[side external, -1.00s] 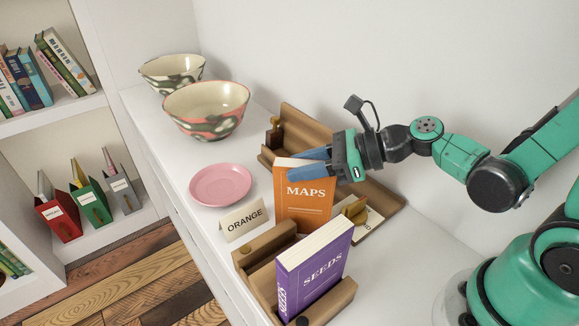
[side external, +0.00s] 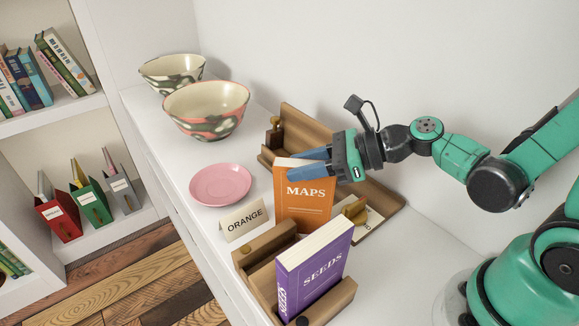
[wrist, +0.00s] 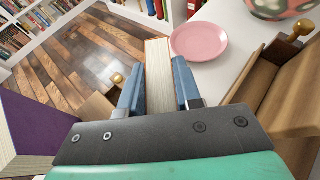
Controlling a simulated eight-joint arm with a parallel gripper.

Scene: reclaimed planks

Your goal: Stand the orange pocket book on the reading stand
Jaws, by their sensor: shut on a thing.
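The orange pocket book (side external: 305,208), titled MAPS, stands upright on the white surface among wooden stands. My gripper (side external: 308,163) is shut on its upper part; in the wrist view the blue fingers (wrist: 158,88) lie on both sides of its page block (wrist: 158,65). A wooden stand (side external: 290,133) is behind the book, partly hidden by my gripper. Another wooden stand (side external: 262,246) in front holds a purple SEEDS book (side external: 314,268). A card reading ORANGE (side external: 243,219) stands left of the orange book. The orange book's lower edge is partly hidden by the purple book.
A pink plate (side external: 220,185) lies left of the books. Two patterned bowls (side external: 206,110) stand farther back. A second card, partly hidden, is right of the orange book, beside a brass piece (side external: 355,209). A white wall rises behind. Shelves of books (side external: 50,70) are at left.

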